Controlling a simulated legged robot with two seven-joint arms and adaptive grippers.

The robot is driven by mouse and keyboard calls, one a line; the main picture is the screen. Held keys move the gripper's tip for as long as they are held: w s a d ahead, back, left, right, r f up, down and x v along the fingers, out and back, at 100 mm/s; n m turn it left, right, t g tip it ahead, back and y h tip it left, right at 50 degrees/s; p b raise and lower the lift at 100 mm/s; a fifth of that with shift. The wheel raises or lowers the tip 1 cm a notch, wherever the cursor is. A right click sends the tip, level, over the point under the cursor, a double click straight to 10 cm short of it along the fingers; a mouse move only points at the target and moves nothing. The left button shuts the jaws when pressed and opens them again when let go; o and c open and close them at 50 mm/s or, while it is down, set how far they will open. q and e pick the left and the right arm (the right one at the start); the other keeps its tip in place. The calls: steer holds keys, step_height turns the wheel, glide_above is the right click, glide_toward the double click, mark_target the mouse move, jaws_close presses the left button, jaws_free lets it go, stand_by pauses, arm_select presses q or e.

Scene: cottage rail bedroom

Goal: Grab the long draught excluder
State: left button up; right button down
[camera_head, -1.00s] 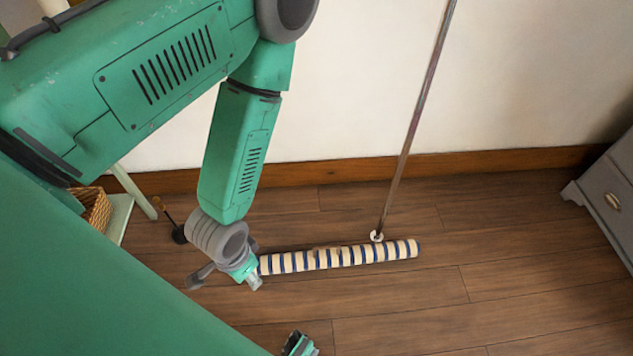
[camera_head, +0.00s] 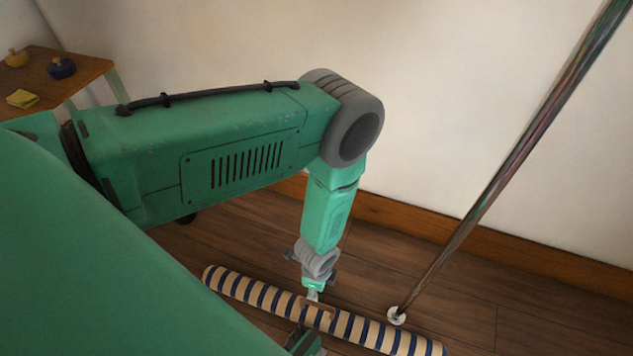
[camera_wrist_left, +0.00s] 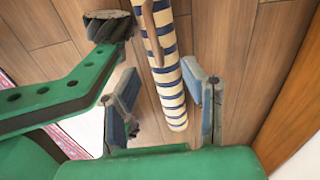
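The draught excluder (camera_head: 252,290) is a long cream roll with dark blue stripes, lying on the wooden floor along the bottom of the head view. A brown strap-like handle (camera_head: 318,307) sits near its middle. My left gripper (camera_head: 313,293) points down at the excluder close to this handle. In the left wrist view, the left gripper (camera_wrist_left: 162,82) is open, its two fingers apart on either side of the striped roll (camera_wrist_left: 172,92). The handle (camera_wrist_left: 153,32) shows further up the roll. I cannot tell whether the fingers touch the roll.
A shiny metal pole (camera_head: 520,150) rises from a white foot (camera_head: 396,316) just behind the excluder. A wall with a brown skirting board (camera_head: 440,228) runs behind. A patterned rug edge shows in the wrist view.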

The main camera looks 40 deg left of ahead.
mark_target(317, 304)
arm_select(q)
steer(key=f+b, duration=0.1)
steer(key=f, duration=0.1)
steer(key=f+b, duration=0.1)
steer(key=f, duration=0.1)
steer(key=f+b, duration=0.1)
steer(key=f, duration=0.2)
steer(key=shift+s+d+f, duration=0.1)
steer(key=shift+d, duration=0.3)
steer(key=shift+a+f, duration=0.1)
steer(key=shift+f, duration=0.3)
steer(key=f+b, duration=0.2)
steer(key=f, duration=0.1)
steer(key=f+b, duration=0.1)
steer(key=shift+s+f, duration=0.35)
steer(key=shift+f, duration=0.05)
steer(key=shift+r, duration=0.1)
jaws_close()
